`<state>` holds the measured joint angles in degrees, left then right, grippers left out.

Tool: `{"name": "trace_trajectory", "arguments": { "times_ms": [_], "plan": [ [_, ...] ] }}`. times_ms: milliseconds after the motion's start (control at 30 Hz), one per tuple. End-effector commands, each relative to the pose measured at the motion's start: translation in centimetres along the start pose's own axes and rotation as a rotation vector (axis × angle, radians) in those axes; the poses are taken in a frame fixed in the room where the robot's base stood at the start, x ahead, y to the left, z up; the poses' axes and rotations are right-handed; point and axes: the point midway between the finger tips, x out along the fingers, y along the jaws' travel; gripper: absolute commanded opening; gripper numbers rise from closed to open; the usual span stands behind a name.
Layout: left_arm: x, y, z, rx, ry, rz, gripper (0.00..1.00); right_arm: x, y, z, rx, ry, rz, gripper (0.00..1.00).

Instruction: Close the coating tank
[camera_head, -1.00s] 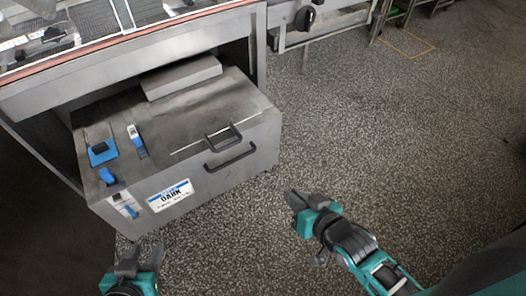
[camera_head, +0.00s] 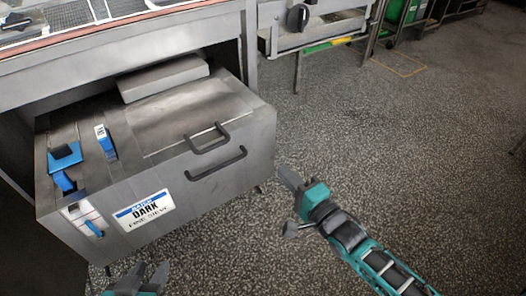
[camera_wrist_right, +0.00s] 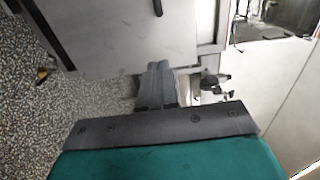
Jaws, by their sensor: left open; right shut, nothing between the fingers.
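The coating tank (camera_head: 215,190) is a grey steel box with a "DARK" label (camera_head: 144,209), standing partly out from under the machine. Its lid (camera_head: 185,115) lies flat on top, with a dark handle (camera_head: 207,139) at its front edge. A second dark handle (camera_head: 216,164) is on the front face. My right gripper (camera_head: 287,178) is shut and empty, just right of the tank's front. In the right wrist view its fingers (camera_wrist_right: 160,85) are together near a grey tank panel (camera_wrist_right: 115,35). My left gripper (camera_head: 150,270) is open and empty at the bottom edge, before the tank's lower left.
The machine frame (camera_head: 160,40) overhangs the tank's back. A grey block (camera_head: 163,78) rests on the tank top at the back. Blue-handled fittings (camera_head: 64,156) sit at the tank's left. A steel stand (camera_head: 325,30) is at the back. The speckled floor (camera_head: 400,150) at right is clear.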

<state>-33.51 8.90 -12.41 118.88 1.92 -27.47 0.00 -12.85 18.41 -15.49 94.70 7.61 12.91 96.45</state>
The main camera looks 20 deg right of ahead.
Motion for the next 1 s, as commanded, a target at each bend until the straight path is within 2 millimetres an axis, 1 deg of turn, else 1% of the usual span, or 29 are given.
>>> {"name": "trace_trajectory", "arguments": {
  "times_ms": [33, 100, 300, 400, 500, 700, 1000],
  "plan": [
    [0.3, 0.0, 0.5, 0.000, -0.001, 0.000, 0.43, 1.2, 0.2, 0.0, -0.002, 0.000, -0.003, 0.00],
    [0.5, 0.0, 0.9, -0.001, -0.003, 0.000, 0.43, 2.7, 0.2, 0.0, 0.000, 0.001, -0.004, 0.00],
    [1.0, 0.0, 2.2, -0.002, -0.011, 0.000, 0.43, 6.7, 0.2, 0.0, -0.002, 0.000, -0.002, 0.00],
    [1.2, 0.0, 2.7, -0.003, -0.013, 0.000, 0.43, 8.4, 0.3, 0.0, -0.003, 0.001, 0.000, 0.00],
    [1.4, 0.0, 3.1, -0.003, -0.015, 0.000, 0.43, 9.6, 0.2, 0.0, -0.003, 0.001, 0.000, 0.00],
    [1.6, 0.1, 3.2, -0.009, -0.016, 0.001, 0.43, 10.7, 0.1, 0.0, -0.002, 0.000, 0.002, 0.00],
    [1.5, 0.2, 2.9, -0.015, -0.011, 0.001, 0.43, 10.8, 0.1, 0.0, -0.002, 0.000, 0.003, 0.00]
  ]
}}
